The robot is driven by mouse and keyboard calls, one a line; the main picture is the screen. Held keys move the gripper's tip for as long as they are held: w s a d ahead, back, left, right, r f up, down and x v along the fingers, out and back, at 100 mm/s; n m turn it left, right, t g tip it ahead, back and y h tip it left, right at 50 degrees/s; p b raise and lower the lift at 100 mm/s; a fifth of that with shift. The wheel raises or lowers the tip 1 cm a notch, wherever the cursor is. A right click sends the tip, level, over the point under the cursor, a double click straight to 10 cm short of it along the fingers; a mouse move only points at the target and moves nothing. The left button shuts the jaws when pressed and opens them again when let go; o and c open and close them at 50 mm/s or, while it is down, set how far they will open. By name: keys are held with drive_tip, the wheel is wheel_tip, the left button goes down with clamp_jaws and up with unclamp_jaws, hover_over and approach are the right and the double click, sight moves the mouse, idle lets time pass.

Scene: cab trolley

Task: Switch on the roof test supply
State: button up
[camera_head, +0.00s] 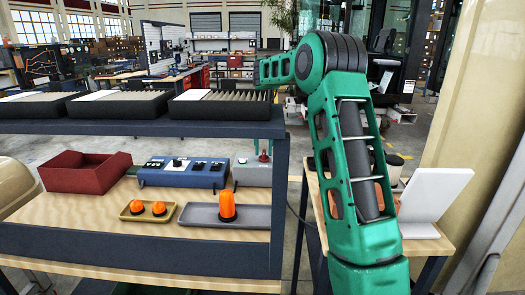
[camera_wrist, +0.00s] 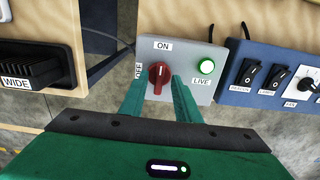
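The roof test supply looks to be the grey box (camera_wrist: 204,45) in the wrist view, labelled ON at the top, OFF at the left and LIVE at the right. Its red rotary knob (camera_wrist: 159,77) stands about upright, toward the ON label. The green LIVE lamp (camera_wrist: 206,62) looks bright and lit. My gripper (camera_wrist: 157,88) is open, with one green finger on each side of the knob and visible gaps; contact cannot be told.
A blue switch box (camera_head: 183,172) stands beside the grey box. A red bin (camera_head: 85,181), a yellow tray (camera_head: 133,216) with orange lamps and a grey tray (camera_head: 195,219) with an orange beacon (camera_head: 227,206) share the shelf. The upper shelf (camera_head: 130,127) holds black bins.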

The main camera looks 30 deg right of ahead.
wheel_tip(320, 180, up, 11)
drive_tip(key=shift+f, duration=0.2)
idle(0.6)
idle(0.4)
